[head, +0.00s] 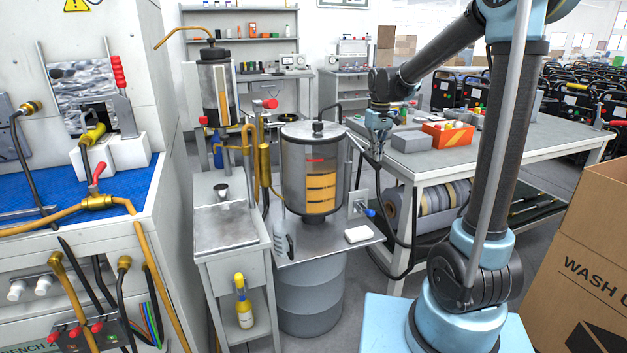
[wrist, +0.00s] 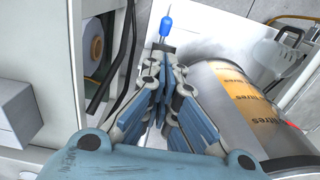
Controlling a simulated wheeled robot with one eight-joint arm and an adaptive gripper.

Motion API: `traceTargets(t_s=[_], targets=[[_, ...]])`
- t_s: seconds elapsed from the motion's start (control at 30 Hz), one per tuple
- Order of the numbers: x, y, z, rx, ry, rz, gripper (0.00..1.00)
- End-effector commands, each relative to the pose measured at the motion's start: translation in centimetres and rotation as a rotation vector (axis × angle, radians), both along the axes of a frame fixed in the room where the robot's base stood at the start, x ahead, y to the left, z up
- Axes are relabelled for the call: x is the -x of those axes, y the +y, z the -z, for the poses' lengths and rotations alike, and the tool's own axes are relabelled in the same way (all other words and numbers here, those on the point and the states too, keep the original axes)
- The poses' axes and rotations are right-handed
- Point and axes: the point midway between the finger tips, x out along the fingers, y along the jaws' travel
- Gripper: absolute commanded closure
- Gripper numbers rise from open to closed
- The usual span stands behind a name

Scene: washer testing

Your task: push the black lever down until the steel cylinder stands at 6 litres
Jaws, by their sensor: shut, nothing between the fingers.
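The steel cylinder (head: 294,178) stands upright on a metal stand in the head view, with a yellow banded scale (head: 320,190) and a red mark (head: 315,160) above the yellow. Its side and the word "litres" show in the wrist view (wrist: 215,95), but no number is readable. My gripper (head: 377,156) is shut and empty, to the right of the cylinder; its fingers fill the middle of the wrist view (wrist: 163,62). A blue-tipped handle (wrist: 166,24) lies just beyond the fingertips. I cannot make out the black lever for certain; the fingers may hide it.
A workbench (head: 420,165) with an orange box (head: 447,134) stands behind my arm. Dark hoses (wrist: 118,60) hang left of the fingers in the wrist view. A white block (head: 358,234) lies on the stand. A cardboard box (head: 590,250) is at the right.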

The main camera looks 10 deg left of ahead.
Motion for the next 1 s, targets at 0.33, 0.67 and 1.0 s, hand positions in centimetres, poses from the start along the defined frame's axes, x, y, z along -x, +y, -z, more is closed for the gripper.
traceTargets(t_s=[0.33,0.67,1.0], targets=[[0.0,0.0,-3.9,0.0,0.0,0.0,1.0],[0.0,0.0,-7.6,0.0,0.0,0.0,1.0],[0.0,0.0,-11.0,0.0,0.0,0.0,1.0]])
